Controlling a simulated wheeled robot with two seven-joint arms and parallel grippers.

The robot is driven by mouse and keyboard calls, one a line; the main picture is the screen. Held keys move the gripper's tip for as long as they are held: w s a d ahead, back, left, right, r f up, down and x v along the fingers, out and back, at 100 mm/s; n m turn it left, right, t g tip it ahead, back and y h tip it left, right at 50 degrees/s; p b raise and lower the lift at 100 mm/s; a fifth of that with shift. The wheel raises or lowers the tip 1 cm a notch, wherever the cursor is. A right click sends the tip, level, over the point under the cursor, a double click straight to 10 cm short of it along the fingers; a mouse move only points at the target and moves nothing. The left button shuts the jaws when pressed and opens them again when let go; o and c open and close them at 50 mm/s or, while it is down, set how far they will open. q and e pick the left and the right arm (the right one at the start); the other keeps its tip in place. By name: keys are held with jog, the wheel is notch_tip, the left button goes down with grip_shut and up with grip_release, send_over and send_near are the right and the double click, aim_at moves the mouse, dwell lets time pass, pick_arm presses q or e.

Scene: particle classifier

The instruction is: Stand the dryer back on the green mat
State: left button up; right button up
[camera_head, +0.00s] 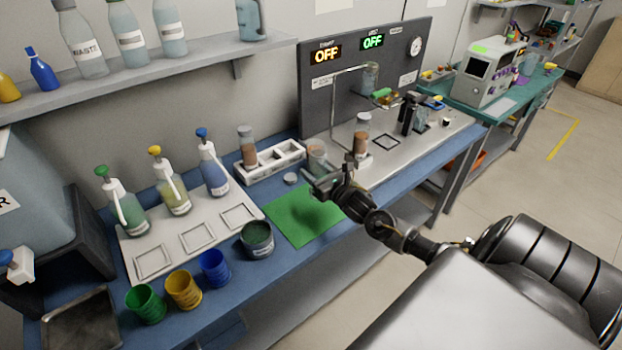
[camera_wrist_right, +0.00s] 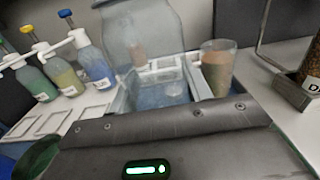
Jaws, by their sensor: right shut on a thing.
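The dryer, which I take to be the clear glass vessel (camera_wrist_right: 145,25), is between the jaws of my right gripper (camera_head: 324,187) and fills the upper middle of the right wrist view. In the head view it is small and partly hidden by the gripper. The right gripper is shut on it, over the far right part of the green mat (camera_head: 288,222). A dark shadow lies on the mat below. I cannot tell the exact gap to the mat. My left gripper is not in view.
A white rack (camera_head: 268,168) and a beaker of brown grains (camera_wrist_right: 216,70) stand behind the mat. A small grey disc (camera_head: 290,179) lies at its back edge. A dark pot (camera_head: 257,242) stands close at its left. The mat's surface is clear.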

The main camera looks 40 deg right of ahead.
jog(key=shift+w+a+f, duration=0.15)
jog(key=shift+w+f, duration=0.4)
jog(key=shift+f, duration=0.2)
notch_tip(320, 180, down, 3)
jog(key=shift+w+f, duration=0.1)
jog(key=o, duration=1.2)
jog(key=shift+f, duration=0.15)
